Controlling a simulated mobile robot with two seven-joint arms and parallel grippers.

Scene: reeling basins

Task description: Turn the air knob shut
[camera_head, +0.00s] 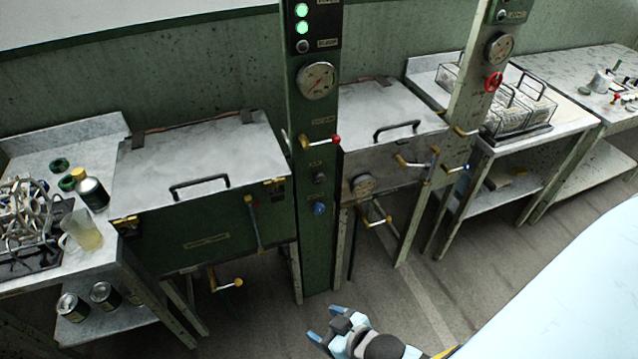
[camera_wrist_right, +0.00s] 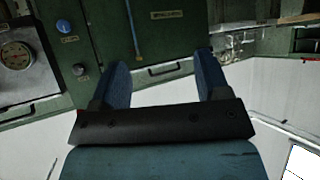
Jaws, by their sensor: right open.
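A green column (camera_head: 309,250) stands in the middle of the head view. Low on it are a round blue knob (camera_head: 319,208) and a small dark knob (camera_head: 319,179) above it. The blue knob (camera_wrist_right: 63,26) and the dark knob (camera_wrist_right: 79,70) also show at the left in the right wrist view. The labels are too small to read, so I cannot tell which knob is for air. My right gripper (camera_head: 325,323) is open and empty, in front of and below the column, apart from the knobs. My left gripper is not in view.
A red-tipped lever (camera_head: 320,141) and a gauge (camera_head: 317,80) sit higher on the column. Lidded basins stand on both sides, the left one (camera_head: 205,150) with a handle and the right one (camera_head: 395,110) with yellow-ended levers. The floor (camera_head: 375,290) before the column is clear.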

